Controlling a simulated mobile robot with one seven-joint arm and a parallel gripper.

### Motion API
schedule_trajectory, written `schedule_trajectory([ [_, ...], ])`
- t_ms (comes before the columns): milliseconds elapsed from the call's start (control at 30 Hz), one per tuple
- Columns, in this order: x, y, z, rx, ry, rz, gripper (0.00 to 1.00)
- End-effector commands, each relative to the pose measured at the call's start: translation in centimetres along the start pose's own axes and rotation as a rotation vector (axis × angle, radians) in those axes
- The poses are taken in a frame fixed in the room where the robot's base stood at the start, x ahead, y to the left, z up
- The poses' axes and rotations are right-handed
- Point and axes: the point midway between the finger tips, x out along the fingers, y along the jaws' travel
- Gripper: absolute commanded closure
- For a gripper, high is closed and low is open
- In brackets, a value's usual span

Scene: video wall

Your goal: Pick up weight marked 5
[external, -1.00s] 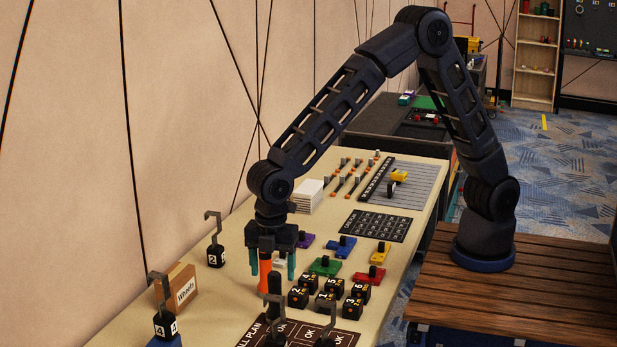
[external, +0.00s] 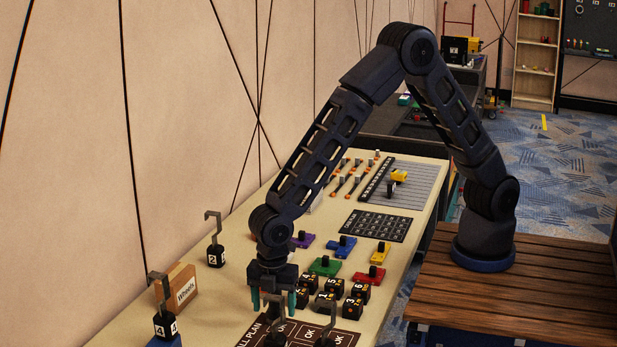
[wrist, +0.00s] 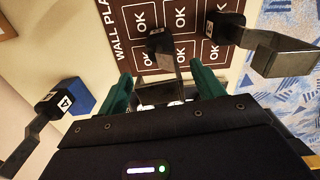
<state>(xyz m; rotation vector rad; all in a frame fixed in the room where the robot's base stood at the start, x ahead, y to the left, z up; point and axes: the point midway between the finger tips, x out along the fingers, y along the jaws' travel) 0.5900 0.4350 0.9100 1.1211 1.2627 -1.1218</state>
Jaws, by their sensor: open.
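My gripper (external: 273,302) is open, pointing down over the near part of the table. Its two green fingers also show in the wrist view (wrist: 163,82). A black weight with a grey hook (wrist: 158,42) stands on the plan card, its hook reaching back between the fingers; I cannot read its number. In the external view it is at the bottom edge (external: 276,340), partly cut off. Another hooked weight (external: 324,342) stands to its right, number unreadable. Hooked weights marked 4 (external: 164,325) and 2 (external: 215,256) stand to the left. I cannot make out a hooked weight marked 5.
The dark plan card (external: 345,338) with OK squares lies under the weights. Several small numbered black blocks (external: 353,308) sit right of my gripper. A box labelled Wheels (external: 181,288) stands at left. Coloured knobbed pieces (external: 325,266) lie behind.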

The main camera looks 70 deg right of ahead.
Motion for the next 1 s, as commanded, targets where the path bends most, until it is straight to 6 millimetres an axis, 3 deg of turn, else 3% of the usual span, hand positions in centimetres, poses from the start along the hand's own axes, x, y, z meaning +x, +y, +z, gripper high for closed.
schedule_trajectory([
  [267, 0.63, -0.03, -0.03, 0.000, 0.000, 0.000, 0.33],
  [600, 0.60, -0.02, -0.04, 0.000, 0.000, 0.000, 0.98],
  [633, 0.60, -0.02, -0.04, 0.000, 0.000, 0.000, 1.00],
  [1000, 0.44, 0.03, -0.08, 0.000, 0.002, 0.002, 1.00],
])
